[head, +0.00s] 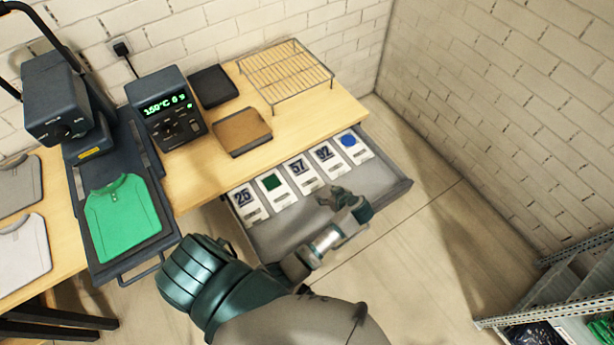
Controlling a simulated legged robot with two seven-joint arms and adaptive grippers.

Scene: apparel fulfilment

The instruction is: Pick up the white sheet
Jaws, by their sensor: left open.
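Several white sheets lie in a row in an open grey drawer. From left to right they are a sheet with 25 (246,203), one with a green square (277,190), one with 57 (303,175), one with 92 (330,160) and one with a blue circle (353,145). Which sheet the task means is not clear. My left gripper (334,197) is open and empty over the drawer, just in front of the sheets with 57 and 92. I cannot tell its height above the drawer. My right gripper is out of view.
The drawer (385,188) sits under the wooden table (195,180). On top are a wire rack (285,72), a brown pad (242,131), a black pad (213,86), a control box (166,108) and a press holding a green shirt (123,218). A shelf (575,290) stands at lower right.

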